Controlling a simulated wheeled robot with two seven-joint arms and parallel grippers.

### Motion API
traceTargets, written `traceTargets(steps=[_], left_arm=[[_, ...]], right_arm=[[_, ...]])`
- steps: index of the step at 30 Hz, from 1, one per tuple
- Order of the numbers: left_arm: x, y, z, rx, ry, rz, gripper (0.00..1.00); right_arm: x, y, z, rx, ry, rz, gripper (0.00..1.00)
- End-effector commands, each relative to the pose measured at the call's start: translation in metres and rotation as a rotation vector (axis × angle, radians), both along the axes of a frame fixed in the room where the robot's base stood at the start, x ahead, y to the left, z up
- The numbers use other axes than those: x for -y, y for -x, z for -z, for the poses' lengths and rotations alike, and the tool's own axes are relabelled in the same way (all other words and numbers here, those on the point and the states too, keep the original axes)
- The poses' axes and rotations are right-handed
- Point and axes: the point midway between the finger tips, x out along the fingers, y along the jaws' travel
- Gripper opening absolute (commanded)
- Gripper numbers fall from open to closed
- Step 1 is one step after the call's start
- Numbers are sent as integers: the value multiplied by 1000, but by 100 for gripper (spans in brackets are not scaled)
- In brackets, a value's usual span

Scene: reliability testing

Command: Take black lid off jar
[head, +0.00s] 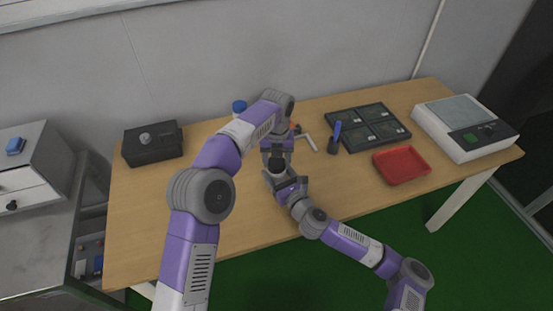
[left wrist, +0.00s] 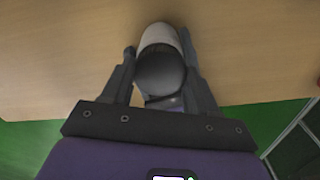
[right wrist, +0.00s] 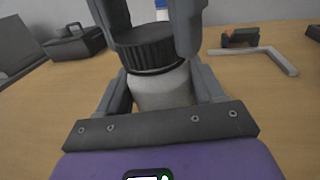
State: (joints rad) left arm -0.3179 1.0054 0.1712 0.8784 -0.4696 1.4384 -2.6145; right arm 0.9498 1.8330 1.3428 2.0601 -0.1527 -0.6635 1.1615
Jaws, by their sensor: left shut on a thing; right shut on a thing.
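The jar has a white body (right wrist: 160,90) and a ribbed black lid (right wrist: 146,48) at its top, and stands upright over the table. The lid also shows from above in the left wrist view (left wrist: 160,74). My left gripper (head: 277,158) comes down from above, shut on the lid with a finger on each side (left wrist: 160,66). My right gripper (head: 279,180) comes from the front, shut around the jar body. A thin light line shows under the lid's rim; I cannot tell whether the lid is loose. In the head view my grippers hide most of the jar.
The wooden table (head: 235,235) is clear in front. A black box (head: 152,147) stands left and a blue-capped bottle (head: 239,106) behind.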

Motion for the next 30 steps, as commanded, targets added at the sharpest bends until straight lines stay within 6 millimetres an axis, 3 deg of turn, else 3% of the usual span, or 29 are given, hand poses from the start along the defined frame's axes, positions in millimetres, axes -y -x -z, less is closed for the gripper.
traceTargets(steps=[30], left_arm=[[0, 1, -2, 10, -7, -2002, 22]], right_arm=[[1, -1, 2, -5, -1, 3, 0]])
